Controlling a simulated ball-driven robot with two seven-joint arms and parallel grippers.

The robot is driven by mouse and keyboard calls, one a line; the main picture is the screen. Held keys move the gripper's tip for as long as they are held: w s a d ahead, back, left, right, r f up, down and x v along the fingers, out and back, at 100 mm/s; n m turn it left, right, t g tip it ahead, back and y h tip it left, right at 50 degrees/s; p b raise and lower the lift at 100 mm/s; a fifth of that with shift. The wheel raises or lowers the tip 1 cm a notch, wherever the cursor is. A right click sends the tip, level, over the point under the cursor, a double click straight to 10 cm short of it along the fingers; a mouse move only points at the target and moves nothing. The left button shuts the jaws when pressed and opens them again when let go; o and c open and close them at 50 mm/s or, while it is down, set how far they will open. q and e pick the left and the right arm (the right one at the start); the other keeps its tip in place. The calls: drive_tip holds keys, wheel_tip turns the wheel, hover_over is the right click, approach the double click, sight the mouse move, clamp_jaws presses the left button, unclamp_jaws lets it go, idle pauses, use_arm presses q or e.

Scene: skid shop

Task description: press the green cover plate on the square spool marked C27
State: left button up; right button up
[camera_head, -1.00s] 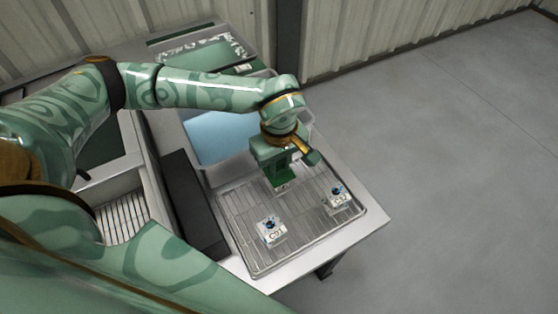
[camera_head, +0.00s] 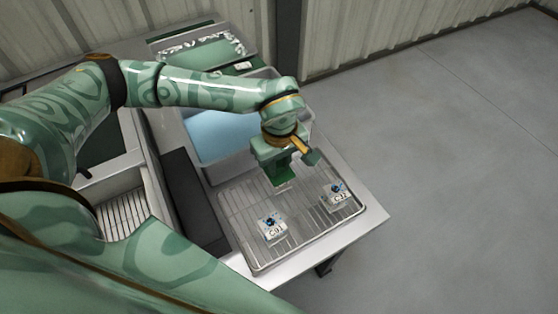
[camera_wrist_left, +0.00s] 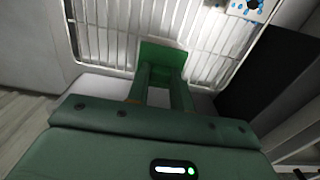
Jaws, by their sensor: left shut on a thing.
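My left gripper (camera_head: 279,170) is shut on the green cover plate (camera_head: 285,186), over the far left part of the wire rack. In the left wrist view the green cover plate (camera_wrist_left: 163,54) sits between the fingertips of my left gripper (camera_wrist_left: 161,76). Two white square spools with blue tops stand on the rack: a near one (camera_head: 272,232) and one at the right (camera_head: 337,196). Their marks are too small to read surely. One spool (camera_wrist_left: 250,9) is partly in the left wrist view, at the top right. My right gripper is out of view.
The wire rack tray (camera_head: 250,262) lies near the bench end. A bin with a light blue inside (camera_head: 222,135) stands behind it, and a dark block (camera_head: 190,203) lies to its left. Open floor (camera_head: 450,180) is at the right.

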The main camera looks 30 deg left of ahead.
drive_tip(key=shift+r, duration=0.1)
use_arm(q)
drive_tip(key=o, duration=1.4)
drive_tip(key=shift+o, duration=0.2)
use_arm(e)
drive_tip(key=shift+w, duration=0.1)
use_arm(q)
wheel_tip(320, 180, up, 8)
drive_tip(key=p, duration=0.6)
drive_tip(key=shift+p, duration=0.4)
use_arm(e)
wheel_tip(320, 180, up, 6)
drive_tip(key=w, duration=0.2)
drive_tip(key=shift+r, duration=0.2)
use_arm(q)
drive_tip(key=shift+c, duration=0.4)
clamp_jaws()
drive_tip(key=shift+f, duration=0.15)
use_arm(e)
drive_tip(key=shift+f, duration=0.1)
